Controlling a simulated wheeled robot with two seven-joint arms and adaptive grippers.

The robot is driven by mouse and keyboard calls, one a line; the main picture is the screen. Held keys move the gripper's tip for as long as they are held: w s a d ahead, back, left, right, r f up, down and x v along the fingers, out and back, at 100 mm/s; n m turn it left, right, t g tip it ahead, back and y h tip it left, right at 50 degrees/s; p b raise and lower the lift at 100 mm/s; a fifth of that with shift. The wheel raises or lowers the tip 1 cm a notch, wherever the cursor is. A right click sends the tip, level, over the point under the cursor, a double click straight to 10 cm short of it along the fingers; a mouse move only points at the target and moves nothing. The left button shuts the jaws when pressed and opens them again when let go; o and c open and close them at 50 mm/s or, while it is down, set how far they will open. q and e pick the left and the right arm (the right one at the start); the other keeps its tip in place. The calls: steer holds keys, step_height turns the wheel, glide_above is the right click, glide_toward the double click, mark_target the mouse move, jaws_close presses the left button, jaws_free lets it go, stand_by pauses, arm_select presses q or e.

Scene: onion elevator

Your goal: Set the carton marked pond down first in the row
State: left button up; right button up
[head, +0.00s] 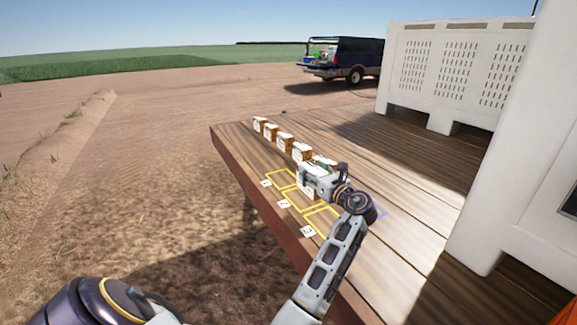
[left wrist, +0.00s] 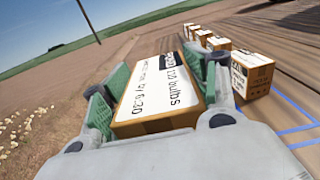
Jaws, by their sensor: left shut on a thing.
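My left gripper (head: 318,178) is shut on a brown carton with a white label, which fills the middle of the left wrist view (left wrist: 158,92) between green finger pads. Its label shows "bulbs" and "by 6:20"; I cannot read the first word surely. In the head view the gripper mostly hides this carton. The row is three yellow-outlined places with number cards: the first card (head: 266,183), second card (head: 284,204) and third card (head: 308,231). The gripper is over or just beside the far places; its height is unclear. My right gripper is not in view.
Several other cartons stand in a line beyond the gripper, the nearest (head: 301,152) close to it. The deck's edge drops off at left. White crates (head: 450,75) stand at right.

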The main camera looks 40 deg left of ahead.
arm_select(q)
step_height(320, 180, down, 5)
steer(key=shift+f, duration=0.55)
steer(key=shift+f, duration=0.1)
steer(key=shift+f, duration=1.8)
steer(key=o, duration=1.4)
steer(key=shift+f, duration=0.15)
steer(key=shift+p, duration=0.3)
